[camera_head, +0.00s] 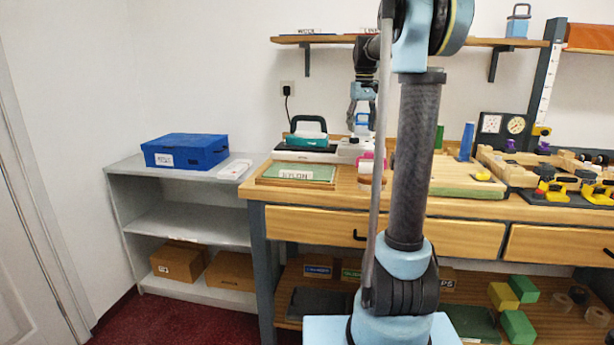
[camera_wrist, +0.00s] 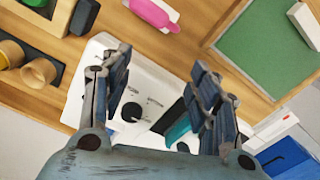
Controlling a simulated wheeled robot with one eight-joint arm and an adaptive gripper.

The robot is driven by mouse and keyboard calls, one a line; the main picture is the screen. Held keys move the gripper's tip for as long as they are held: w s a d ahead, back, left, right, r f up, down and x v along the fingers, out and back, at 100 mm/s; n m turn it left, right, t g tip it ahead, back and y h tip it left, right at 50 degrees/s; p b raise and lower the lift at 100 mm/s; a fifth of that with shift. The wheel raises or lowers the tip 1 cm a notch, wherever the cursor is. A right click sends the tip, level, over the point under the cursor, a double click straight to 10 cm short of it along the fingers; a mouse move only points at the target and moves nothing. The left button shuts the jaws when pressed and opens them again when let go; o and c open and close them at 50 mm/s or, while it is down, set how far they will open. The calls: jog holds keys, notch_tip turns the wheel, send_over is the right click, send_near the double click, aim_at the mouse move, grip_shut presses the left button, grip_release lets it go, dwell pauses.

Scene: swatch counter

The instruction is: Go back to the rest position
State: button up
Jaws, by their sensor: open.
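My gripper (camera_head: 361,112) hangs above the wooden counter (camera_head: 330,204) in the head view, left of my upright arm column. It is open and holds nothing. In the wrist view my gripper (camera_wrist: 160,88) has its two fingers spread apart. Between and beyond them lies a white device (camera_wrist: 134,114) with a black knob, apart from the fingers as far as I can tell. My arm hides part of the counter's middle.
A grey shelf (camera_head: 186,214) at left bears a blue box (camera_head: 186,151). A wall shelf (camera_head: 310,40) hangs behind my arm. Yellow clamps (camera_head: 553,190) and wooden fixtures crowd the right of the counter. The pink item (camera_wrist: 154,14) lies near the tray. Red floor shows at lower left.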

jog(key=shift+m+t, duration=0.5)
jog(key=shift+t, duration=0.1)
jog(key=s+f, duration=0.3)
jog(key=s, duration=0.4)
jog(key=s+a+f, duration=0.1)
jog(key=s+f, duration=0.2)
jog(key=s, duration=0.5)
jog(key=s+f, duration=0.3)
jog(key=s, duration=0.5)
jog(key=shift+a+f, duration=0.15)
jog(key=shift+a, duration=0.1)
jog(key=s+f+t, duration=0.1)
jog(key=s+f, duration=1.6)
jog(key=f, duration=0.1)
jog(key=shift+f+m, duration=0.15)
jog(key=shift+m, duration=0.25)
